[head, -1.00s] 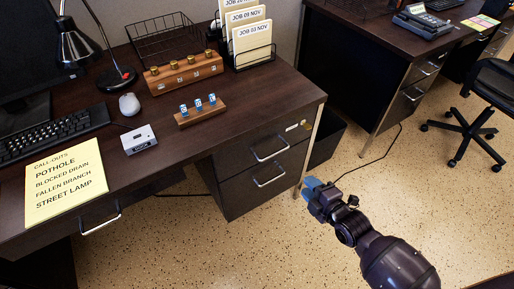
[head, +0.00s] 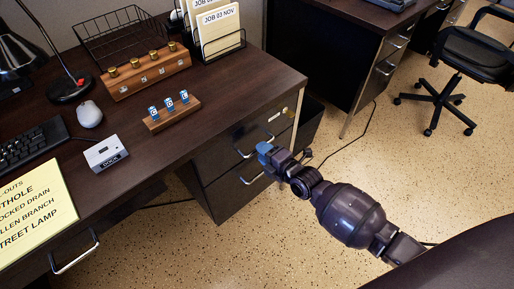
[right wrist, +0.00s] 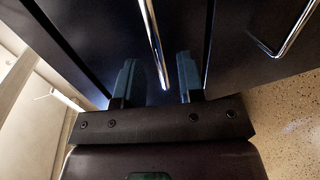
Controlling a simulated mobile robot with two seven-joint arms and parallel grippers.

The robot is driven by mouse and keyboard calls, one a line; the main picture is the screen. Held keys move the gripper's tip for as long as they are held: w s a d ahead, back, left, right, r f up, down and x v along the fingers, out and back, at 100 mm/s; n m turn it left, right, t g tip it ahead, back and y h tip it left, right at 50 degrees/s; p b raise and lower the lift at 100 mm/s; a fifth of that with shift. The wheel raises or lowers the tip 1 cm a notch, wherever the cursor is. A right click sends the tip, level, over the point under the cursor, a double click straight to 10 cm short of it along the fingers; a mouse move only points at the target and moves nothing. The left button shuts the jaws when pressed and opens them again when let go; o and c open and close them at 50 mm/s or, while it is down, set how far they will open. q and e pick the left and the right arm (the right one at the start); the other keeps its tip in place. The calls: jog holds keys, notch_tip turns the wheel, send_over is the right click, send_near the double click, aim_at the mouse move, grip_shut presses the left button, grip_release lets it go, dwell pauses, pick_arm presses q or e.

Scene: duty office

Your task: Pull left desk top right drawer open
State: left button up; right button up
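The left desk's top right drawer (head: 230,142) is a dark front, shut flush with its pedestal. Its silver bar handle (head: 243,154) is partly hidden by my right gripper (head: 266,150). In the right wrist view the two blue fingers of this gripper (right wrist: 157,82) are apart, with the handle bar (right wrist: 153,35) running between them. The fingers do not appear closed on the bar, and I cannot tell whether either touches it. My left gripper is out of view.
The lower drawer's handle (head: 252,179) is just below; it also shows in the right wrist view (right wrist: 293,30). The desk top (head: 225,98) overhangs the drawers. Speckled floor (head: 300,235) in front is clear. A black chair (head: 470,55) stands far right.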

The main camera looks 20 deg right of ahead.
jog(key=shift+x, duration=1.4)
grip_shut()
